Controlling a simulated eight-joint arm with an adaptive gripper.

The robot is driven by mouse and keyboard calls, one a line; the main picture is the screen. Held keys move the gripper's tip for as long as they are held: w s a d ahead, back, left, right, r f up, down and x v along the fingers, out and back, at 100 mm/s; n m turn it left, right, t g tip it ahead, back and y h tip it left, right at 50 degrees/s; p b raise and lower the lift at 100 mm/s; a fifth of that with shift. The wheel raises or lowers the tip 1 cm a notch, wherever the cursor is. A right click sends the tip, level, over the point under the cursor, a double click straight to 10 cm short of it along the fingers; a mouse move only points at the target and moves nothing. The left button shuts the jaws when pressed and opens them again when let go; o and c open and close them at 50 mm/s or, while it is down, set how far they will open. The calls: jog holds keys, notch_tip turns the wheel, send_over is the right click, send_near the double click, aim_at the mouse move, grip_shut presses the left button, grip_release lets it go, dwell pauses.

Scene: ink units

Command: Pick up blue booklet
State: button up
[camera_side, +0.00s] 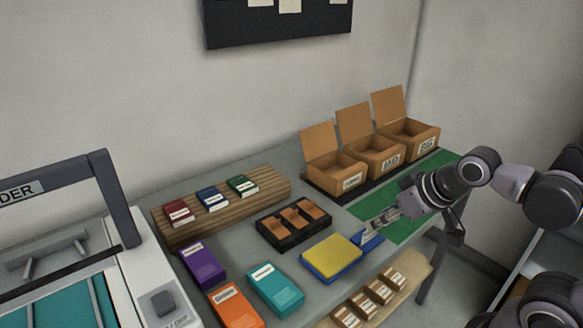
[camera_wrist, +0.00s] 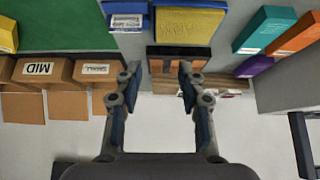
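The blue booklet (camera_side: 211,198) lies on a ribbed wooden rack (camera_side: 262,196), between a red booklet (camera_side: 178,212) and a green booklet (camera_side: 242,186). My gripper (camera_side: 378,225) is well to the right of it, in the air near the yellow pad. In the wrist view my gripper (camera_wrist: 158,74) is open, with nothing seen between its fingers. The rack also shows there behind the right finger (camera_wrist: 204,86); I cannot make out the blue booklet in that view.
A yellow pad on a blue base (camera_side: 331,255), a blue labelled item (camera_wrist: 126,20) and a black tray (camera_side: 267,234) lie between. Purple (camera_side: 203,266), orange (camera_side: 237,305) and teal (camera_side: 274,290) packs are in front. Open cardboard boxes (camera_side: 375,155) stand at the back right.

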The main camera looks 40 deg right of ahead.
jog(key=o, duration=0.5)
jog(key=w+a+r, duration=0.3)
jog(key=w+r, duration=0.3)
jog(key=w, duration=0.2)
jog(key=g, duration=0.3)
send_over(212, 197)
jog(key=s, duration=0.3)
jog(key=f, duration=0.8)
jog(key=shift+d, duration=0.25)
jog(key=shift+w+a+x, duration=0.1)
jog(key=shift+w+x, duration=0.05)
jog(key=shift+x, duration=1.15)
jog(key=shift+w+a+x, duration=0.1)
jog(key=shift+w+x, duration=0.05)
jog(key=shift+x, duration=1.2)
